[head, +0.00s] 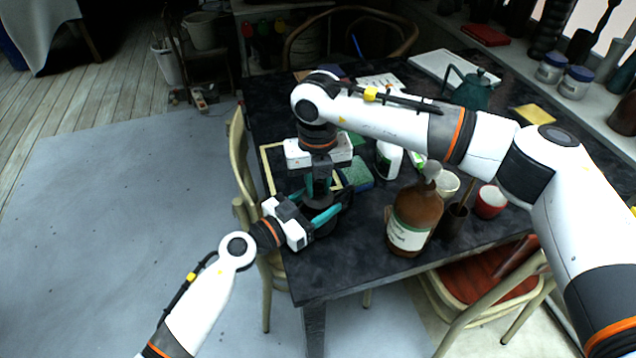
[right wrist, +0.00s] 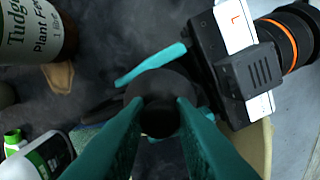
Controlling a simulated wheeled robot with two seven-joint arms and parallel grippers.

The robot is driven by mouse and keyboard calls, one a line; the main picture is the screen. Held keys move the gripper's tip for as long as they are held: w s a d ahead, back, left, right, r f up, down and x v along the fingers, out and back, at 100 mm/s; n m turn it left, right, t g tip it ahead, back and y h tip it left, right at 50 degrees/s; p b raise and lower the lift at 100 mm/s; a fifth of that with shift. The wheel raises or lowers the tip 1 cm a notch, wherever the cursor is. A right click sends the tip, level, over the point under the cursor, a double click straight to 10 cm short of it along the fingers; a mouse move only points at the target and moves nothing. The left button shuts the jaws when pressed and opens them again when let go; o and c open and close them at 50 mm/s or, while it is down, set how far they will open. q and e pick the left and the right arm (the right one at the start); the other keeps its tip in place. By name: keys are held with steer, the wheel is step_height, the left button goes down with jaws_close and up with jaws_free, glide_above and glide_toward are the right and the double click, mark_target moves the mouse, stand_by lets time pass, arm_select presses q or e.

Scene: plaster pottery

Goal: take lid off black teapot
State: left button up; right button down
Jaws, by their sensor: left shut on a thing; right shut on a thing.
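The black teapot (head: 346,197) is near the table's left front corner, mostly hidden by my grippers in the head view. My right gripper (head: 318,192) points down over it. In the right wrist view its teal fingers (right wrist: 160,108) are shut on the dark round lid (right wrist: 158,84) at its knob. My left gripper (head: 318,214) reaches in from the front left and is shut on the teapot's side. The exact grip spot is hidden. I cannot tell whether the lid is apart from the pot.
A brown pump bottle (head: 412,222) stands to the right, with a red cup (head: 490,202) and a cream cup (head: 447,184) beyond it. A green teapot (head: 474,92) stands farther back.

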mark_target(318, 186)
arm_select(q)
steer(key=shift+s+d+f, duration=0.1)
arm_select(e)
steer(key=shift+r, duration=2)
arm_select(q)
steer(key=o, duration=1.4)
steer(key=shift+o, duration=0.2)
